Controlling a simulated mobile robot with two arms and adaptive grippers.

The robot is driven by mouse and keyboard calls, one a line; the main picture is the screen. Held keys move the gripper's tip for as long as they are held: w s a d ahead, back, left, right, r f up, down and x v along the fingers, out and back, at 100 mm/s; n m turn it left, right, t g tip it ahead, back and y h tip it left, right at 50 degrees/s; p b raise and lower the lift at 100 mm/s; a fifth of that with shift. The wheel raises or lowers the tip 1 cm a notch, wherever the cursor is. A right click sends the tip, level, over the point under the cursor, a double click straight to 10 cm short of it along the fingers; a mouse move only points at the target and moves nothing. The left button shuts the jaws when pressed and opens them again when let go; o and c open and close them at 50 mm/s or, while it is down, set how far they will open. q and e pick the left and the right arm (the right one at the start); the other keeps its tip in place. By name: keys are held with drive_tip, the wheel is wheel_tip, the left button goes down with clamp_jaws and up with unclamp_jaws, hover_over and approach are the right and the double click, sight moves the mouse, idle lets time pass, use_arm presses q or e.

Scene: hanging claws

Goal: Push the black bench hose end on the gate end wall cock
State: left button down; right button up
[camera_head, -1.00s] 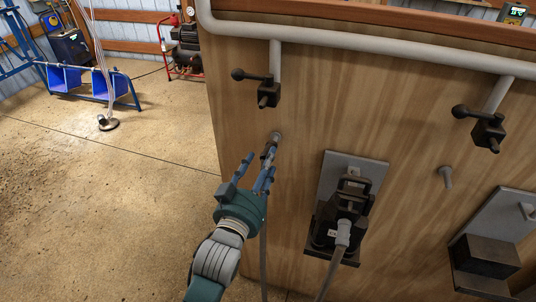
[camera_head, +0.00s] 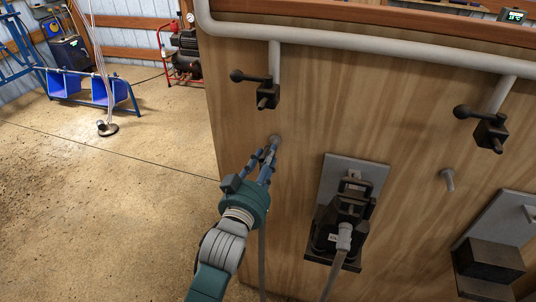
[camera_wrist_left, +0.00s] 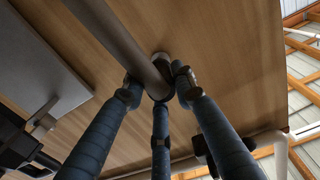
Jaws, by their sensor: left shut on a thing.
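My left gripper (camera_head: 264,160) is shut on the upper end of a grey-black hose (camera_head: 262,250), just below a round peg (camera_head: 276,139) on the wooden wall. The hose hangs down along the wall behind the gripper. In the left wrist view the fingers (camera_wrist_left: 158,95) close around the dark hose (camera_wrist_left: 118,35), and the peg tip (camera_wrist_left: 162,60) is right beside it. A wall cock (camera_head: 267,94) with a black lever hangs from the pipe above the gripper. A second cock (camera_head: 488,132) is farther right. My right gripper is not in view.
A black unit (camera_head: 343,215) with its own grey hose sits on a wall bracket right of the gripper. A bare peg (camera_head: 447,180) and a black box (camera_head: 488,262) are farther right. A grey pipe (camera_head: 380,45) runs above the cocks. The floor at left is open.

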use_arm(q)
drive_tip(key=shift+s+a+p, duration=0.1)
drive_tip(key=shift+s+p, duration=0.2)
drive_tip(key=shift+s, duration=0.05)
drive_tip(key=shift+s+a, duration=0.1)
drive_tip(key=shift+s, duration=0.1)
idle(0.4)
drive_tip(key=c, duration=2)
unclamp_jaws()
drive_tip(key=shift+c, duration=0.2)
clamp_jaws()
